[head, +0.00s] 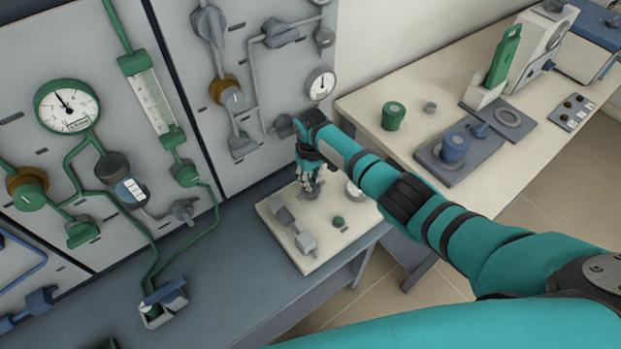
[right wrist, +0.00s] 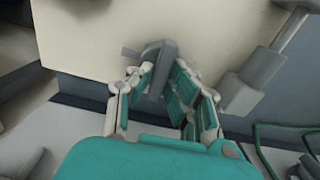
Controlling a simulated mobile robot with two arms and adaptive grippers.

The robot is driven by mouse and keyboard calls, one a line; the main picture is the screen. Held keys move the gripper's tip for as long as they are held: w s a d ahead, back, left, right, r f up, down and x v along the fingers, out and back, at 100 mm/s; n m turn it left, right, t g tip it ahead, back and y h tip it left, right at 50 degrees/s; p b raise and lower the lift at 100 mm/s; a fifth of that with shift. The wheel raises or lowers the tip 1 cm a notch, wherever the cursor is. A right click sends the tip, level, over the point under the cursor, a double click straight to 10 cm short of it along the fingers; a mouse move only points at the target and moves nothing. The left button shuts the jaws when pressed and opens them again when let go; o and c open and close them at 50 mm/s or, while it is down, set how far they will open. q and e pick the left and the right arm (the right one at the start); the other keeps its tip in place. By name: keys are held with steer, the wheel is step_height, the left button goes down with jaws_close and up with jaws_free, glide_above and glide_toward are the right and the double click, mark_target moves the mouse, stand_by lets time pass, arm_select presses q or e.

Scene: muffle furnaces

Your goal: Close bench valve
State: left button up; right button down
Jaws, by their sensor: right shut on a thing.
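The bench valve is a small grey fitting with a flat handle (right wrist: 157,55) on a pale board; it shows in the right wrist view between my fingers. In the head view the pale board (head: 318,258) lies on the blue-grey bench, and my right gripper (head: 310,182) points down over its far part. My right gripper, also in the right wrist view (right wrist: 160,88), is shut on the grey valve handle, with a finger on each side. In the head view the gripper mostly hides the valve. My left gripper is not in view.
On the board are grey fittings (head: 306,242), a green knob (head: 338,222) and a partly hidden gauge (head: 353,190). Upright panels with pipes and a green-rimmed gauge (head: 67,106) stand behind. A cream table (head: 375,105) at right bears a green jar (head: 393,116) and a blue-topped device (head: 455,147).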

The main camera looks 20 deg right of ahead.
steer(key=c, duration=1.3)
jaws_free()
steer(key=shift+r, duration=0.1)
step_height(320, 180, up, 12)
steer(key=shift+f, duration=0.1)
